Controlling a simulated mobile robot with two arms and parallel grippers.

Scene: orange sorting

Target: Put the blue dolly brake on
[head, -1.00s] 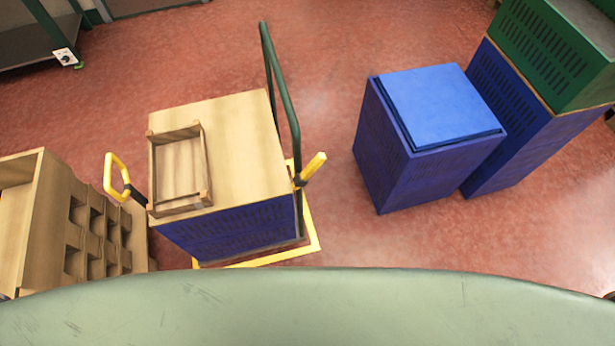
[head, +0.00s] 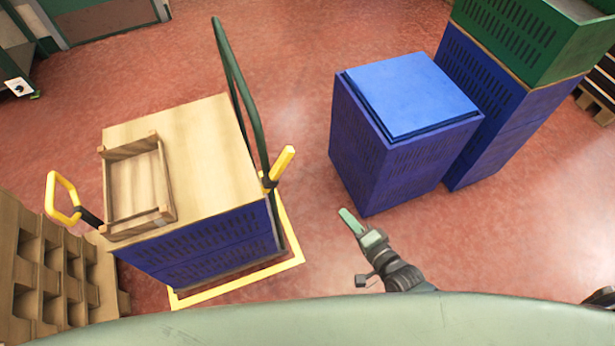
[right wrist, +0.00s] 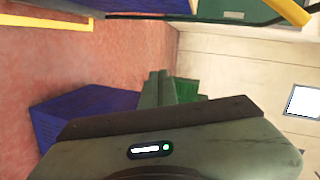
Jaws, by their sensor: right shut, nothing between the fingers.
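A yellow loop handle (head: 62,198) is on the left side. My right gripper (head: 347,217) is shut and empty, right of the dolly and apart from the lever. Its fingers (right wrist: 160,86) also show in the right wrist view. My left gripper is not in view.
A blue crate stack with a lid (head: 410,95) stands just beyond my right gripper. A green crate (head: 515,45) sits on blue crates at the right. Red floor is clear between dolly and stack.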

